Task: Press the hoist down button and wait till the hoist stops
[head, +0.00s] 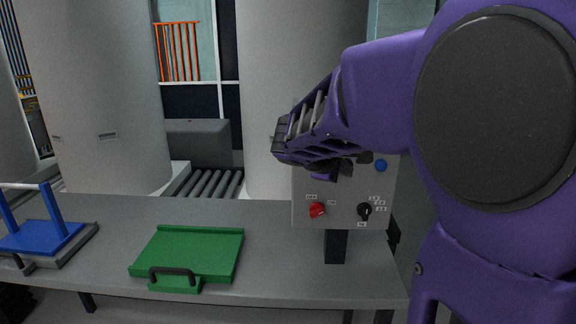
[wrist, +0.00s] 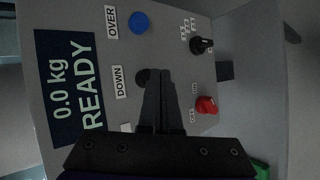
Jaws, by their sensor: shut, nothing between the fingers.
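The grey control box (head: 345,205) stands at the right end of the table. Its panel (wrist: 175,40) fills much of the wrist view, with a display (wrist: 72,82) reading "0.0 kg READY". The dark round down button (wrist: 142,75) is beside the "DOWN" label, partly hidden by my fingertips. My gripper (wrist: 157,76) is shut and empty, its tips over that button. I cannot tell whether they touch or press it. In the head view my gripper (head: 343,168) is in front of the box's upper part and hides the button. The hoist cannot be made out.
The panel also has a blue round button or lamp (wrist: 140,22), a black selector knob (wrist: 201,45) and a red switch (wrist: 206,105). A green tray (head: 190,252) and a blue frame (head: 40,235) are on the grey table (head: 260,280). Large pale cylinders and a roller conveyor (head: 212,183) stand behind.

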